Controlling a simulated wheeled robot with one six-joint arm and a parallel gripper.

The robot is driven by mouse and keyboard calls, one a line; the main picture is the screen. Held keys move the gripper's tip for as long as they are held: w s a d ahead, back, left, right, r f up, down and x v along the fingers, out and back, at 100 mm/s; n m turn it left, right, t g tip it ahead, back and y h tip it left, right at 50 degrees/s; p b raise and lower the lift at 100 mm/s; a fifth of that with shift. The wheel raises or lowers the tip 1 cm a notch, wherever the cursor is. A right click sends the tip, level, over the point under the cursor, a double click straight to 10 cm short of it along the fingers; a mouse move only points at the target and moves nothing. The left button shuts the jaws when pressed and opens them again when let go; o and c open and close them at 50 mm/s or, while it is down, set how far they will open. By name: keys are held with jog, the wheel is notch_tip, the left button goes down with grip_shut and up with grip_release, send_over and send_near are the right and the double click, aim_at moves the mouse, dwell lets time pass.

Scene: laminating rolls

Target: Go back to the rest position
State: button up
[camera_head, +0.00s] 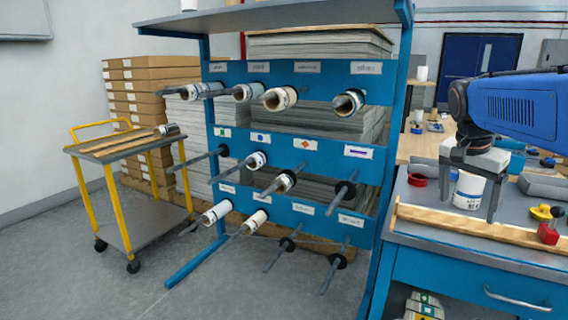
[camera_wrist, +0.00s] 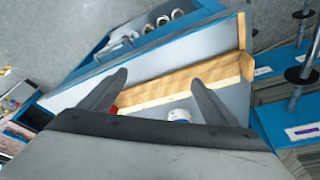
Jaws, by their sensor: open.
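My gripper (camera_head: 467,208) hangs over the workbench at the right in the head view, fingers pointing down. Its two fingers are spread with nothing held between them; it also shows open in the wrist view (camera_wrist: 159,77). A white roll or can with a printed label (camera_head: 468,190) stands on the bench and shows behind and between the fingers. In the wrist view a white round top (camera_wrist: 179,115) lies beyond the fingers, near the right one. The blue workbench (camera_head: 440,262) has a wooden strip (camera_head: 480,230) along its front edge.
A blue rack (camera_head: 300,147) with pegs, several of them carrying rolls, stands left of the bench. A yellow-framed cart (camera_head: 112,203) with a roll on top stands at the far left. A red cup (camera_head: 417,180) and a red-and-yellow item (camera_head: 549,232) lie on the bench.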

jog(key=s+a+f+n+t+y, duration=0.3)
jog(key=s+a+f+n, duration=1)
jog(key=s+a+f, duration=0.4)
jog(key=shift+a, duration=0.7)
